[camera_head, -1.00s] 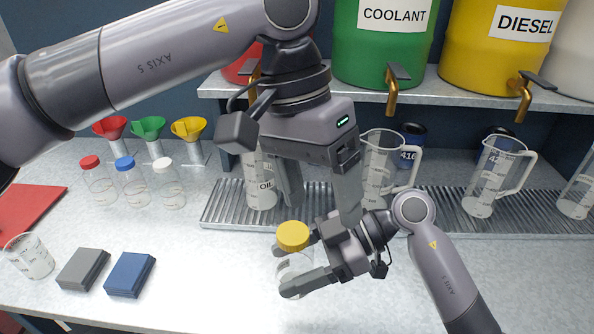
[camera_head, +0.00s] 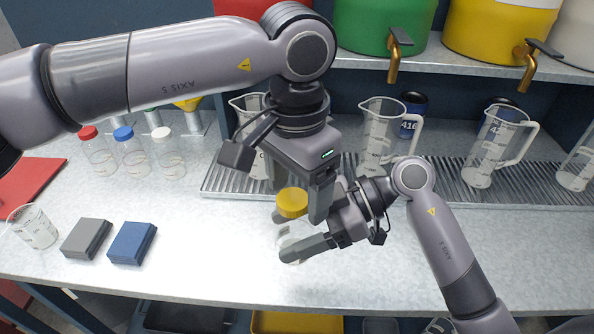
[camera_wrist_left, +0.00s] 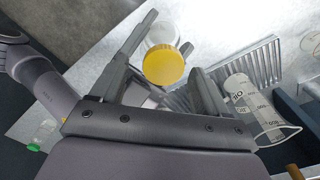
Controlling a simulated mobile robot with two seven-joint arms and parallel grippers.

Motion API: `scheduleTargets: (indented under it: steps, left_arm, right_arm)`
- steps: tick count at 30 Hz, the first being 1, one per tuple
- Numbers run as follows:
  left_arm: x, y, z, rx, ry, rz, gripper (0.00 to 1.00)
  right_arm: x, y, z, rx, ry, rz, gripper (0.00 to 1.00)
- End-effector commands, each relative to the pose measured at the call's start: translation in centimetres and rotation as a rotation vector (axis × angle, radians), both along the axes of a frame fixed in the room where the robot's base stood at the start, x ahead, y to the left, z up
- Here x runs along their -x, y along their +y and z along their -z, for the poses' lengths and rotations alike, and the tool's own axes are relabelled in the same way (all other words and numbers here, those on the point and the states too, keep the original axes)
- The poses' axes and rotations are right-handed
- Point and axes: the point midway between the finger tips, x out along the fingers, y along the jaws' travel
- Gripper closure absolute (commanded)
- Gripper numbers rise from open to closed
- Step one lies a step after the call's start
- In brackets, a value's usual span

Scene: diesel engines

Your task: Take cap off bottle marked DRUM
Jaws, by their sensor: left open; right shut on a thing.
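A clear bottle (camera_head: 284,238) with a yellow cap (camera_head: 291,203) stands upright, partly hidden by my grippers; no DRUM marking is readable on it. My right gripper (camera_head: 284,235) is shut around the bottle's body, below the cap. My left gripper (camera_head: 299,207) points down from above, open, with its fingers close to the cap. In the left wrist view the yellow cap (camera_wrist_left: 164,66) shows between the spread fingers of my left gripper (camera_wrist_left: 172,45), with the clear bottle (camera_wrist_left: 162,30) beyond it.
Bottles with red (camera_head: 88,132), blue (camera_head: 123,134) and white (camera_head: 162,133) caps stand at left. Grey (camera_head: 86,238) and blue (camera_head: 132,242) blocks and a clear beaker (camera_head: 35,228) lie left. Measuring jugs (camera_head: 380,140) line the metal drip tray (camera_head: 430,185) behind.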

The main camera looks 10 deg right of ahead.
Motion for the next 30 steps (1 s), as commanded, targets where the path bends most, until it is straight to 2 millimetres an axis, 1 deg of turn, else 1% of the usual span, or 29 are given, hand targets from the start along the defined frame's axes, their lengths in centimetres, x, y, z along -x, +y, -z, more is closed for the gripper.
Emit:
scheduleTargets:
  steps: [6,7,8,9,12,16,21,22,24,30]
  left_arm:
    - [0.01,0.01,0.05,0.000,0.000,0.000,0.25]
    - [0.01,0.01,0.05,0.000,0.000,0.000,0.31]
    - [0.01,0.01,0.05,0.000,0.000,0.000,0.41]
    - [0.01,0.01,0.04,0.000,0.000,0.000,0.54]
    - [0.04,-0.03,0.03,0.001,0.001,0.000,0.84]
    - [0.11,-0.08,0.02,0.002,0.003,0.002,0.88]
    - [0.20,-0.15,0.01,0.003,0.004,0.004,0.89]
    - [0.22,-0.16,0.01,0.003,0.004,0.004,0.46]
    - [0.21,-0.16,0.01,0.003,0.004,0.004,0.27]
    - [0.10,-0.07,0.02,0.001,0.002,0.002,0.27]
  right_arm:
    - [0.00,0.00,-0.03,-0.001,0.000,0.000,1.00]
    - [0.00,0.00,-0.03,-0.001,0.000,0.000,1.00]
    - [-0.01,0.00,-0.03,-0.001,0.000,0.000,1.00]
    - [-0.01,0.00,-0.03,-0.001,0.000,0.000,1.00]
    - [-0.02,0.00,-0.03,-0.001,0.000,0.001,1.00]
    - [-0.04,0.00,-0.02,0.000,0.000,0.002,1.00]
    - [-0.07,0.00,-0.02,0.000,0.001,0.004,1.00]
    - [-0.08,0.01,-0.02,0.000,0.001,0.004,1.00]
    - [-0.08,0.01,-0.01,0.000,0.001,0.004,1.00]
    - [-0.04,0.00,-0.02,-0.001,0.001,0.001,1.00]
